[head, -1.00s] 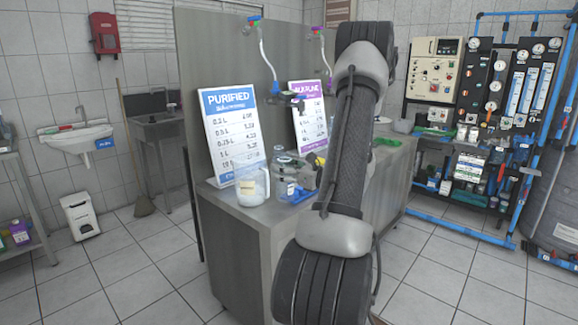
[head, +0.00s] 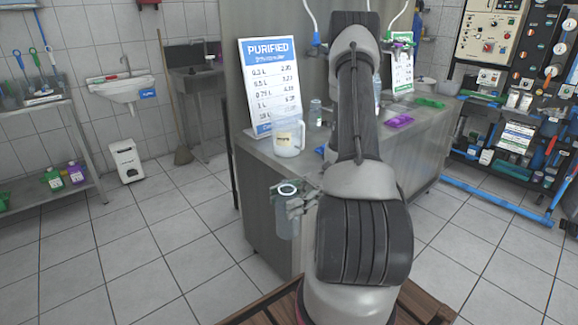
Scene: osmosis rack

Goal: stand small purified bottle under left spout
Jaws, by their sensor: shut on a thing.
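My gripper (head: 293,204) is shut on a clear bottle (head: 286,222) with a pale ring at its top. It holds the bottle roughly upright in front of the steel counter's side, lower in the picture than the counter top. The left spout (head: 317,42) hangs on a clear hose above the counter, beside the blue PURIFIED price board (head: 270,85). My arm hides part of the counter beneath the spouts. The held bottle's label cannot be made out.
A white-bodied jug (head: 288,140) stands at the near left of the counter top (head: 262,146), with a small clear container (head: 315,113) behind it. A purple tray (head: 399,121) and a green one (head: 430,102) lie farther right. Tiled floor (head: 165,235) is open at left.

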